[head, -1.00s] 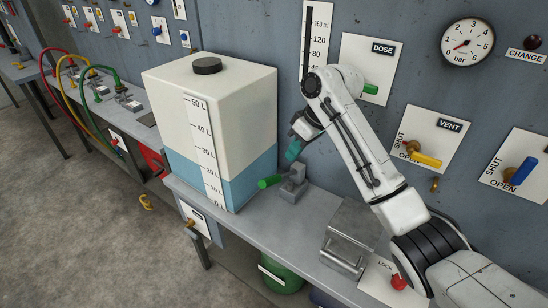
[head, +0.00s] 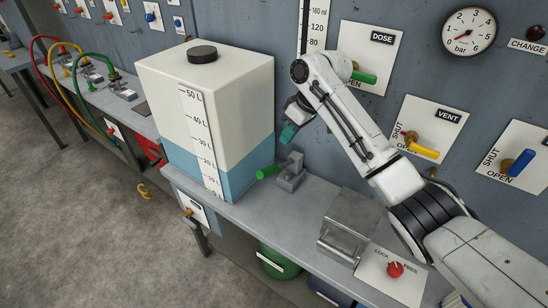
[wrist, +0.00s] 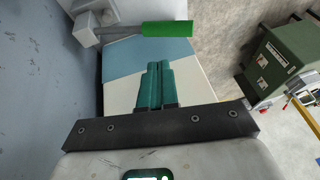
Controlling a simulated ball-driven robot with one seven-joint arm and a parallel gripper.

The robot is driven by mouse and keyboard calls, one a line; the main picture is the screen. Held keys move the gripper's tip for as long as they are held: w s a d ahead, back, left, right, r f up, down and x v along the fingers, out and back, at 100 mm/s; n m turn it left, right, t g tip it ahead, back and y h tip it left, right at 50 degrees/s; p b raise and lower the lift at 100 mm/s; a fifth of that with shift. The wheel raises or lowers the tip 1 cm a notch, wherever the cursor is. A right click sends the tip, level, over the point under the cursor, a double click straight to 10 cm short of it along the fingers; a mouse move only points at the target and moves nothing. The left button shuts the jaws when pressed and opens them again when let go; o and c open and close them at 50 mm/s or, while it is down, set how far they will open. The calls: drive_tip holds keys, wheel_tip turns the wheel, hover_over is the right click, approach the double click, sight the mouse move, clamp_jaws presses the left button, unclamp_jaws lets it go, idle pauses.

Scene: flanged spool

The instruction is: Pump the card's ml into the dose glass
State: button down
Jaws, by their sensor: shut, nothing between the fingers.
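The pump's green handle (head: 268,172) sticks out left from a grey block (head: 291,173) on the bench. The wrist view also shows the handle (wrist: 167,29), ahead of my fingers and apart from them. My gripper (head: 288,134) is above and slightly right of the handle, its teal fingers (wrist: 154,82) together and empty. The dose glass's ml scale (head: 315,30) is on the wall, its top cut off and its lower part hidden by my arm. The DOSE plate (head: 382,52) has a green lever (head: 363,77). I cannot make out a card with an ml figure.
The white tank (head: 205,95) with blue liquid stands left of the pump. A metal box (head: 348,222) and red lock knob (head: 395,269) are at the bench's right. VENT's yellow lever (head: 422,150) and a blue lever (head: 518,164) are on the wall.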

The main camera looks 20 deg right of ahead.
sight(269, 168)
drive_tip(key=x, duration=0.3)
drive_tip(key=s+p+x, duration=0.1)
drive_tip(key=x, duration=0.2)
drive_tip(key=p+x, duration=0.1)
drive_tip(key=x, duration=0.2)
drive_tip(key=shift+s+a+f, duration=0.1)
drive_tip(key=shift+a+f, duration=0.1)
drive_tip(key=shift+a, duration=0.25)
